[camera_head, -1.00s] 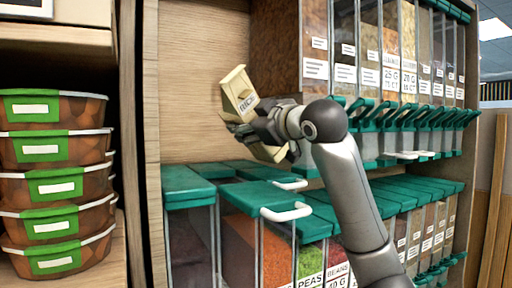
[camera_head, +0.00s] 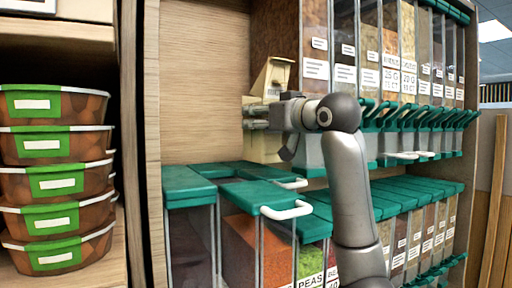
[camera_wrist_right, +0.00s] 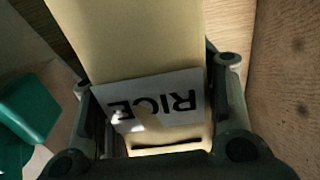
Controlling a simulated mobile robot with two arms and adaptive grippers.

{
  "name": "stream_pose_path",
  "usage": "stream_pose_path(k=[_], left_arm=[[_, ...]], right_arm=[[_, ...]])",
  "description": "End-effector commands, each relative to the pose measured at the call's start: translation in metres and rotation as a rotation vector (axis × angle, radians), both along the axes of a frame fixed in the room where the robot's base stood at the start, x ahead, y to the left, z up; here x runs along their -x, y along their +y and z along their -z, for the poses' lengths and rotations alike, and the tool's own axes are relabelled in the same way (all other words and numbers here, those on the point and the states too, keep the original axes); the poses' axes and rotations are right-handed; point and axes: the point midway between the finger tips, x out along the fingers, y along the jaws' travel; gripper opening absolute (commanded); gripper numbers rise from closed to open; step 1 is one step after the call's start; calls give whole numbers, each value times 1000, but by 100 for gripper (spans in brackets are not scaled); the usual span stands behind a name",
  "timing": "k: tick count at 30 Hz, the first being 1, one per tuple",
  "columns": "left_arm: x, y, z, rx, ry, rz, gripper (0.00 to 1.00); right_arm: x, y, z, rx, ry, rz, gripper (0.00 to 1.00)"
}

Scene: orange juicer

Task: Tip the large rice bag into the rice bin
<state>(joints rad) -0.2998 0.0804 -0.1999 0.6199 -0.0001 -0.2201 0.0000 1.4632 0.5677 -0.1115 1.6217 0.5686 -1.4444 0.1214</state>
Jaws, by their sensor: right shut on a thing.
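The rice bag (camera_head: 272,74) is a tall cream packet with an angled top. It stands nearly upright in the air above the green-lidded bins, in front of the wooden back panel. My right gripper (camera_head: 256,116) is shut around its middle and hides part of it. In the right wrist view, the bag (camera_wrist_right: 130,45) sits between the two fingers of the gripper (camera_wrist_right: 160,100), with an upside-down "RICE" label facing the camera. No bin in view carries a readable rice label, so I cannot tell which is the rice bin. My left gripper is not in view.
Below the bag is a row of clear bins with green lids (camera_head: 265,195), one with a white handle (camera_head: 287,211). Tall dispensers (camera_head: 345,60) with green levers fill the right. Stacked food tubs (camera_head: 55,185) stand on the left shelf. The panel's left part is clear.

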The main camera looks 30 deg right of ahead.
Motion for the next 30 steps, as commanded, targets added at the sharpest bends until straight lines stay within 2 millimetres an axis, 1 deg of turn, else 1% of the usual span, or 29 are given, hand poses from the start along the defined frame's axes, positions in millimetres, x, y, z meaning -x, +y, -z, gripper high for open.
stream_pose_path(k=[8, 15, 30], left_arm=[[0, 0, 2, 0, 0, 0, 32], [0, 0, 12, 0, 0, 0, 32], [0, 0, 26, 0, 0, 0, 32]], right_arm=[[3, 0, 0, 1, -1, 0, 15], [25, 1, 1, 2, -3, 0, 15], [74, 4, 0, 3, -2, 1, 15]])
